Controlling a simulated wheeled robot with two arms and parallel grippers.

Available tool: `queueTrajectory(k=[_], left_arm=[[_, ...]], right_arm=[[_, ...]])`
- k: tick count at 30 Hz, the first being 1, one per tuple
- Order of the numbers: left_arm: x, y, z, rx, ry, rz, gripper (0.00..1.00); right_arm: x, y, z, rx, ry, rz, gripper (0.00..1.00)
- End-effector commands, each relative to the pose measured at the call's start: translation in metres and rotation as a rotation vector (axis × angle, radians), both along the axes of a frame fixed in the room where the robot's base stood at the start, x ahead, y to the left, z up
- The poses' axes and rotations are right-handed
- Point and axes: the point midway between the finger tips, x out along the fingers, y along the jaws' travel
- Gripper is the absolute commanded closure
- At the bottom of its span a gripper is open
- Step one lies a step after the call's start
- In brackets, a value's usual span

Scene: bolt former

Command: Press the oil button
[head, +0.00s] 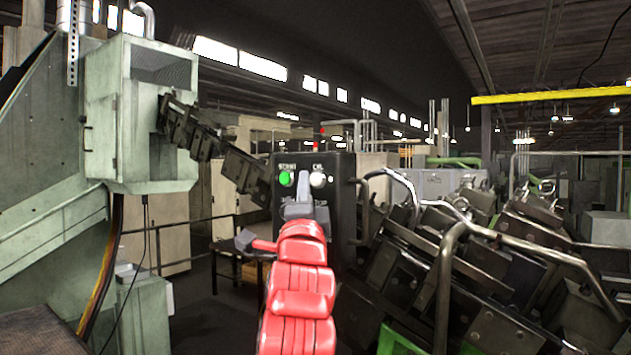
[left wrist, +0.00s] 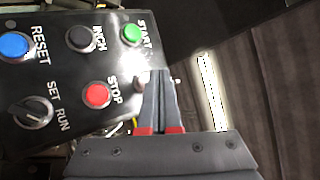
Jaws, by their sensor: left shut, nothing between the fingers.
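The oil button (head: 318,180) is a white round button under the OIL label, at the upper right of the black control panel (head: 345,222) in the head view. In the left wrist view a pale button, apparently the same one (left wrist: 137,84), shows right beside the fingertips. My left gripper (head: 303,178) is shut and empty, reaching up in front of the panel just left of the oil button. It also shows in the left wrist view (left wrist: 160,76). I cannot tell whether it touches the button. My right gripper is not in view.
The green START button (head: 286,179) is left of the fingertips. The left wrist view shows the red STOP (left wrist: 96,95), black INCH (left wrist: 80,39) and blue RESET (left wrist: 15,46) buttons and the SET/RUN knob (left wrist: 32,113). Metal rails (head: 450,255) and machinery crowd the right.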

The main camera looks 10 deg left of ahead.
Motion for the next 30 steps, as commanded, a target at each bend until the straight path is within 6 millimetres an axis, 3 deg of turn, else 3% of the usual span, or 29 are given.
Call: queueTrajectory(k=[12,30], left_arm=[[-0.037,0.013,0.0,0.002,-0.004,0.0,1.0],[-0.039,0.013,0.0,0.002,-0.001,0.0,1.0]], right_arm=[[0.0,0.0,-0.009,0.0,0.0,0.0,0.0],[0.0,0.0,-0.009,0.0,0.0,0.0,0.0]])
